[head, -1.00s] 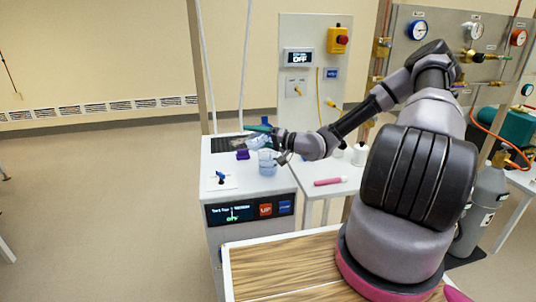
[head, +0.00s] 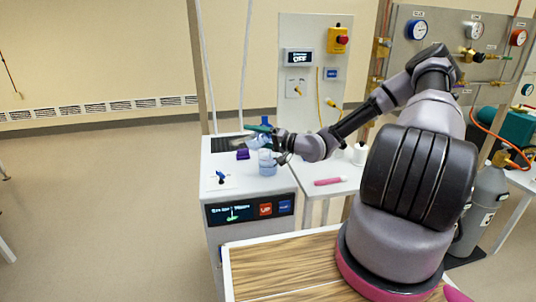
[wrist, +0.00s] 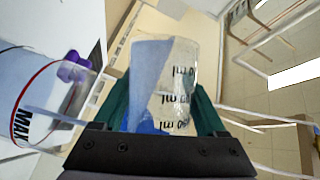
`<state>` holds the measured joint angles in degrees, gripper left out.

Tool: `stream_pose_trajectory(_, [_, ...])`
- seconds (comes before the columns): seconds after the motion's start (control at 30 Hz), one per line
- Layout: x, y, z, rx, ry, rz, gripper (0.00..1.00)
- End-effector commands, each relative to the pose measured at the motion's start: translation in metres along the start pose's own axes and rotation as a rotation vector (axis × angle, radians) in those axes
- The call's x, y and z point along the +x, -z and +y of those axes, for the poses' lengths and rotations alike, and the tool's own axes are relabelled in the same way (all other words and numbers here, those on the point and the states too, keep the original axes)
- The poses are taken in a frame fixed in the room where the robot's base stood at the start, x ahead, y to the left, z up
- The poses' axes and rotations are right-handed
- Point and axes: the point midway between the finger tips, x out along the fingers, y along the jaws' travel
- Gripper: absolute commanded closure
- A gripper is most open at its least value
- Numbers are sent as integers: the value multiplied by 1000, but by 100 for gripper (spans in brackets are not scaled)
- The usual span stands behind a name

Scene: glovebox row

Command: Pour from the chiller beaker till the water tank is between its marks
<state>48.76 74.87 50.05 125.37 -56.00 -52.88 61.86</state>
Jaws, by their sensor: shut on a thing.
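My gripper (head: 263,129) is shut on the chiller beaker, with its green fingers on both sides of the glass in the wrist view (wrist: 165,105). The beaker (wrist: 180,62) is clear, with black ml marks and some blue water along one side. The water's edge slants across the glass, so the beaker is tilted. The water tank (head: 268,167) is a clear vessel on the white bench unit, just below my gripper. In the wrist view the tank (wrist: 62,92) shows at the left with a MAX label and a red line. Its water level against the marks is unclear.
The white unit (head: 215,160) has a front panel with red and blue buttons (head: 265,209). A purple object (head: 243,155) and a blue valve-like part (head: 221,177) sit near the tank. A pink item (head: 328,182) lies on the side table (head: 345,185).

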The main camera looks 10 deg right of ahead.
Motion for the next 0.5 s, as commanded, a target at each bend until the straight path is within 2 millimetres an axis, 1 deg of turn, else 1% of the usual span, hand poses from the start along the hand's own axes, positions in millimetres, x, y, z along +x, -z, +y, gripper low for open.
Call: stream_pose_trajectory(0.5, [0, 0, -1, 26, 11, 4, 90])
